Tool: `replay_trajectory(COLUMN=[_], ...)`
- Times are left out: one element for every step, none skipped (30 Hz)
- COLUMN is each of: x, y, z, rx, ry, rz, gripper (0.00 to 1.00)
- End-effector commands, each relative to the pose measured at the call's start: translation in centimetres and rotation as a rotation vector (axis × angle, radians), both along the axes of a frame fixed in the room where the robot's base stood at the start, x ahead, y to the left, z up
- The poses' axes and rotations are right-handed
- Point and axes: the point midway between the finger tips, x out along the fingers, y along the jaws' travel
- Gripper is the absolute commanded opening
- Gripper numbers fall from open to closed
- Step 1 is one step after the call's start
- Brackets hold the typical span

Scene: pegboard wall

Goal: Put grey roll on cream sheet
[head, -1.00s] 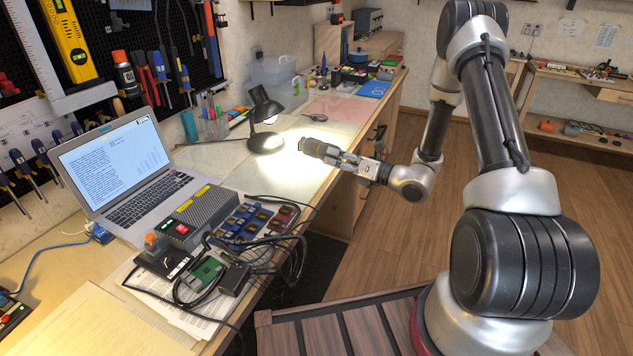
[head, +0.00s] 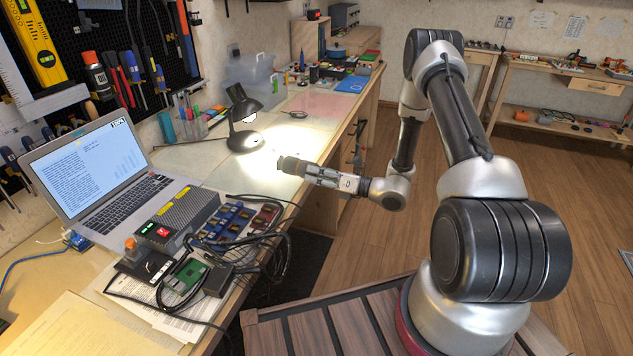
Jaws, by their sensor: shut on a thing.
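My gripper (head: 301,168) is shut on a small dark grey roll (head: 287,163). It holds the roll near the lit part of the bench, to the right of the desk lamp. The fingers partly hide the roll, and I cannot tell how high it is above the bench top. The cream sheet (head: 72,328) lies flat at the near left end of the bench. It is cut off by the bottom edge of the view, and its visible part is bare. My gripper is well apart from it, farther along the bench.
Between them are a laptop (head: 95,176), a grey box (head: 180,218), blue bins (head: 228,222) and tangled black cables (head: 262,255). A printed white sheet (head: 165,318) lies beside the cream one. The black lamp (head: 243,118) stands behind the gripper. Tools hang on the pegboard.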

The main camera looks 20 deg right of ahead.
Motion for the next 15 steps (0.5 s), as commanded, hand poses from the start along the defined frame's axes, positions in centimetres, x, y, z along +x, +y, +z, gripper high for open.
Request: replay_trajectory(x=[-0.1, -0.1, 0.0, 0.0, 0.0, 0.0, 0.0, 0.0, 0.0, 0.0, 0.0, 0.0, 0.0, 0.0, 0.0], y=[0.0, 0.0, 0.0, 0.0, 0.0, 0.0, 0.0, 0.0, 0.0, 0.0, 0.0, 0.0, 0.0, 0.0, 0.0], z=[-0.9, -1.4, -1.9, -2.2, -2.4, -2.4, -2.4, -2.4, -2.3, -2.3, -2.3, -2.4, -2.5, -2.6, -2.7], rx=[0.001, 0.001, 0.001, 0.002, 0.001, 0.001, 0.001, 0.001, 0.001, 0.001, 0.001, 0.001, 0.001, 0.001, 0.001], ry=[0.004, 0.004, 0.003, 0.002, 0.002, 0.002, 0.001, 0.001, 0.001, 0.001, 0.001, 0.001, 0.002, 0.002, 0.002], rz=[0.000, 0.000, 0.001, 0.000, 0.000, 0.000, 0.000, 0.000, 0.000, 0.000, 0.000, 0.000, 0.000, -0.001, 0.000], gripper=[0.18, 0.18, 0.18, 0.18, 0.18, 0.18, 0.18, 0.18, 0.18, 0.18, 0.18, 0.18, 0.18, 0.18, 0.18])
